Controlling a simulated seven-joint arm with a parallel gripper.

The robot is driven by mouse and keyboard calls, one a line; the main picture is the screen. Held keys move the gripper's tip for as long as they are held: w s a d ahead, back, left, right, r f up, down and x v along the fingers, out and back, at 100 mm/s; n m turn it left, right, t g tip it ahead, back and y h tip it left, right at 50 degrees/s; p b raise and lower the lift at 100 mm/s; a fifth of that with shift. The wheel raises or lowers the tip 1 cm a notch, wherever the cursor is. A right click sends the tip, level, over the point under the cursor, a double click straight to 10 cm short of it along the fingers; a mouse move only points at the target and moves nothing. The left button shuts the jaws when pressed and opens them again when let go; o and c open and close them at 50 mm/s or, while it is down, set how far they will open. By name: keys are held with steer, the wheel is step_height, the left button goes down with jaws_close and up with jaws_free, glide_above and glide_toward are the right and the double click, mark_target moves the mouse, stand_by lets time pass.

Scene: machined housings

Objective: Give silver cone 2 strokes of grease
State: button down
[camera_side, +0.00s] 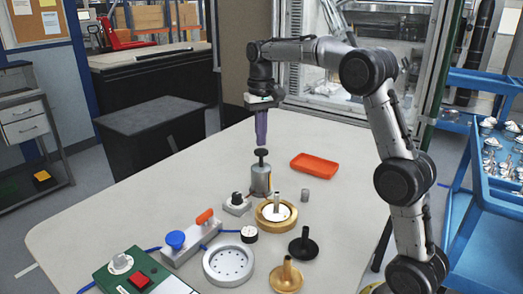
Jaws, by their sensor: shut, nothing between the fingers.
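A silver cone-like part (276,212) with a wide flange and an upright post sits in a brass-coloured ring (260,218) near the table's middle. A grey can (261,181), perhaps the grease pot, stands behind it. A dark knobbed piece (261,153) rises from the can; whether it is a brush handle I cannot tell. My gripper (261,144) points straight down with its purple fingers shut and empty. Its tips are just above the knob, and I cannot tell whether they touch it.
A black flanged part (303,247) and a brass one (286,276) stand in front, beside a silver ring (228,265). An orange tray (314,166) and small grey cylinder (305,196) lie right. A blue-knobbed fixture (190,243) and green button box (135,277) are left. The table's back is clear.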

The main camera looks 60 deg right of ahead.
mark_target(261, 150)
steer(key=shift+f, duration=0.1)
steer(key=shift+f, duration=1.9)
steer(key=shift+r, duration=2.05)
steer(key=shift+r, duration=0.1)
steer(key=shift+r, duration=1.9)
steer(key=shift+a, duration=0.1)
